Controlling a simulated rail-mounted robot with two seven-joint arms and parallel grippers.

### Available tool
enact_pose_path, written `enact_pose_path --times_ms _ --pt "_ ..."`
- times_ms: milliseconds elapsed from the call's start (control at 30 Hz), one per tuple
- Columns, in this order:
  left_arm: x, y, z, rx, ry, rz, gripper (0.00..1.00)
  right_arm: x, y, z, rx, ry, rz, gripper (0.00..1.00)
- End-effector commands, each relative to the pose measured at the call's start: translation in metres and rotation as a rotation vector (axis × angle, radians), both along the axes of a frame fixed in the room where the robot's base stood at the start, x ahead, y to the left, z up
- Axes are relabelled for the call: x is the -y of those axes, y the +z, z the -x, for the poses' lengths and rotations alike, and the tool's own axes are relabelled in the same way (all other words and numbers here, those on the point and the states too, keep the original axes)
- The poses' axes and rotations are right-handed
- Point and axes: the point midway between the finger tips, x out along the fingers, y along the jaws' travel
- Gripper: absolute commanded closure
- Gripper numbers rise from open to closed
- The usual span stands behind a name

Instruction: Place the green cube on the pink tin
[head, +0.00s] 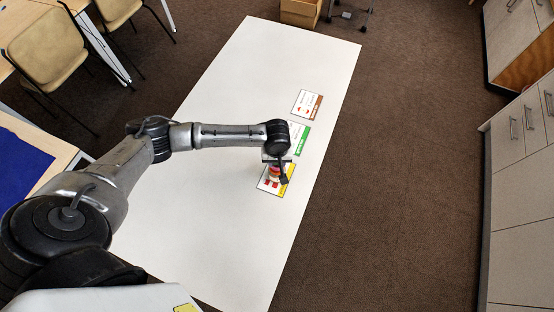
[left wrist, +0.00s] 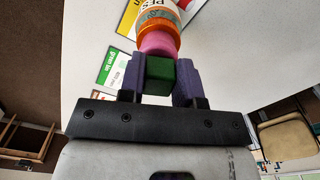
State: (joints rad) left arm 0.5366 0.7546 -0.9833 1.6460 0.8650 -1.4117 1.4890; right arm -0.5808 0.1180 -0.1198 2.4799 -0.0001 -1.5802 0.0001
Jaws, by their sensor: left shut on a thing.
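My left gripper (head: 277,164) is low over the front part of the white table, above the yellow-edged card. In the left wrist view its two purple fingers (left wrist: 158,78) are shut on the green cube (left wrist: 159,76), one on each side. The pink tin (left wrist: 158,43) shows just beyond the cube, beside an orange-and-white labelled container (left wrist: 158,14). I cannot tell whether the cube touches the tin. In the head view the gripper hides the cube and most of the tin. My right gripper is not in view.
The white table (head: 215,215) is mostly clear. A yellow-edged card (head: 268,188), a green-edged card (head: 301,140) and a brown-edged card (head: 306,104) lie along its right side. Chairs (head: 48,48) stand at the left, cabinets (head: 520,125) at the right.

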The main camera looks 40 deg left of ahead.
Motion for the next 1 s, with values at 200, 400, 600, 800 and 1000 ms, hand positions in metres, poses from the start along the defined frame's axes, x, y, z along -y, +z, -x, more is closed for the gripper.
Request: enact_pose_path --times_ms 200,400,600,800,1000 --pt "0.0 -0.001 0.0 0.001 0.0 0.001 0.61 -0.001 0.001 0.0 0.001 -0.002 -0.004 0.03" --pt "0.0 -0.001 0.0 0.0 0.0 0.0 0.43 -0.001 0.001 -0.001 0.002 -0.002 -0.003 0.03" --pt "0.0 -0.001 0.0 0.0 0.0 0.0 0.43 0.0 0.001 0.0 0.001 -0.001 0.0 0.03" --pt "0.0 0.014 -0.001 0.003 -0.001 0.001 0.43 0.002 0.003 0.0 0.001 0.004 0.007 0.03" --pt "0.0 0.051 -0.001 0.003 -0.001 0.001 0.43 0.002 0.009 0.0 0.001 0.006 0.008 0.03"
